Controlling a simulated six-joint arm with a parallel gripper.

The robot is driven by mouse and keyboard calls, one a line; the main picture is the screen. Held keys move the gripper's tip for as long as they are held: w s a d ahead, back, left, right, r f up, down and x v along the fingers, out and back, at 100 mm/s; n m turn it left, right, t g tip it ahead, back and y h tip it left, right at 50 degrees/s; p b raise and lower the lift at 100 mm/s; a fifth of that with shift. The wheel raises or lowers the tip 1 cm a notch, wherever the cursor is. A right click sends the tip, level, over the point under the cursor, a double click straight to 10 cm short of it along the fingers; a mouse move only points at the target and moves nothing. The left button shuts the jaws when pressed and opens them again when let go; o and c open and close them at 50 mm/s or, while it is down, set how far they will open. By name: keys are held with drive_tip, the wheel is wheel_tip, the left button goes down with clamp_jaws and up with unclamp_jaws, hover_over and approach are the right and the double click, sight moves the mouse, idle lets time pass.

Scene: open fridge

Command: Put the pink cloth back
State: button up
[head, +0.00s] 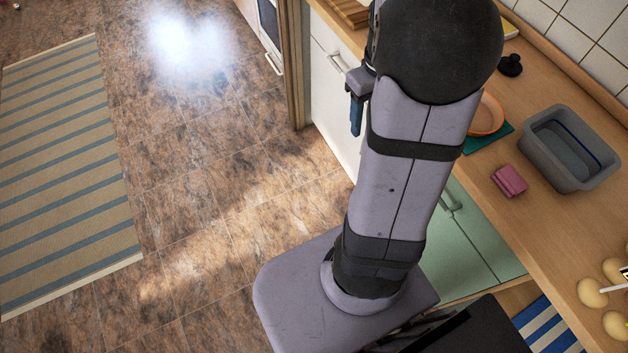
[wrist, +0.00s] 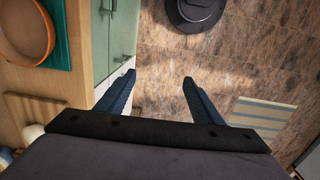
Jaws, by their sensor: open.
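The pink cloth (head: 509,181) is a small folded bundle on the wooden counter, just left of a grey tub (head: 548,165). It does not show in the wrist view. My gripper (wrist: 158,78) is open and empty, its two blue fingers spread apart over the floor. In the head view a blue finger of my gripper (head: 356,115) shows left of my arm, in front of the white cabinet and well away from the cloth. The other finger is hidden there.
An orange dish (head: 487,116) sits on a green mat (head: 490,138), partly behind my arm; the dish also shows in the wrist view (wrist: 22,30). A black object (head: 510,65) and several potato-like items (head: 592,293) are on the counter. Green cabinet doors (head: 478,235) stand below. Open floor lies left.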

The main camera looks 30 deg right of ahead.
drive_tip(key=s+a+f, duration=0.2)
drive_tip(key=s+a, duration=0.1)
drive_tip(key=a, duration=0.7)
drive_tip(key=s+a+f, duration=0.2)
drive_tip(key=s+a, duration=0.1)
drive_tip(key=a, duration=0.7)
drive_tip(key=shift+a, duration=0.2)
